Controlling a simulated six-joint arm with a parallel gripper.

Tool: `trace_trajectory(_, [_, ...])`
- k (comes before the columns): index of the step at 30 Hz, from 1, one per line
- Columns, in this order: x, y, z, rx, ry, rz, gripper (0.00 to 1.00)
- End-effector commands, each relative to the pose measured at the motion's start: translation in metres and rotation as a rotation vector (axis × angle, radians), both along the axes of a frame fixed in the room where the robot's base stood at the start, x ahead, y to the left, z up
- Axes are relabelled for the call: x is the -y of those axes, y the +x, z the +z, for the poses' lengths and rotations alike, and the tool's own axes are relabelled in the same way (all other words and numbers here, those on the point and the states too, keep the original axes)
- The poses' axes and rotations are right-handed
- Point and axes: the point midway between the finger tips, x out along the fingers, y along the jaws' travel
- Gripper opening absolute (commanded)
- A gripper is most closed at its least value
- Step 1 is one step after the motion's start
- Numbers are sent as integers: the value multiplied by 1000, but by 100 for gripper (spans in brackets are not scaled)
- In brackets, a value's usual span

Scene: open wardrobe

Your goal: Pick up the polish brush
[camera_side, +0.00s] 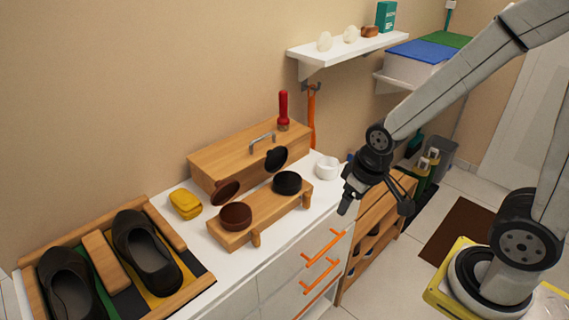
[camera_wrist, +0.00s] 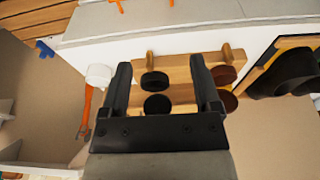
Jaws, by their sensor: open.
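A red-handled item (camera_side: 283,107) stands upright at the back right end of the wooden box in the side view. It looks like the polish brush, but its lower end is too small to make out clearly. I cannot make it out in the wrist view. My gripper (camera_side: 375,203) is open and empty, in the air in front of the white cabinet's right end, to the right of and nearer than the red-handled item. In the wrist view its two fingers (camera_wrist: 161,72) are spread apart, with a low wooden stand seen between and beyond them.
The stand (camera_side: 257,222) bears a brown tin (camera_side: 235,216) and a black tin (camera_side: 287,183), with tilted lids behind. A white cup (camera_side: 327,168), yellow cloth (camera_side: 185,204) and a tray with dark shoes (camera_side: 148,240) share the white top. A shelf (camera_side: 347,48) hangs above.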

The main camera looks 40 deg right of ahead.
Motion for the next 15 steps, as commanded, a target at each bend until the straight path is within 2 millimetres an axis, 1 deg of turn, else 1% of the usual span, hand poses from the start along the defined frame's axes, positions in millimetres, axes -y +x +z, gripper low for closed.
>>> trace_trajectory(4, [0,3,0,7,0,-2,80])
trace_trajectory(8, [4,17,1,39,1,-12,80])
trace_trajectory(11, [8,40,3,92,0,-28,80])
trace_trajectory(14, [17,72,5,168,-2,-51,80])
trace_trajectory(15, [22,87,6,204,-4,-62,80])
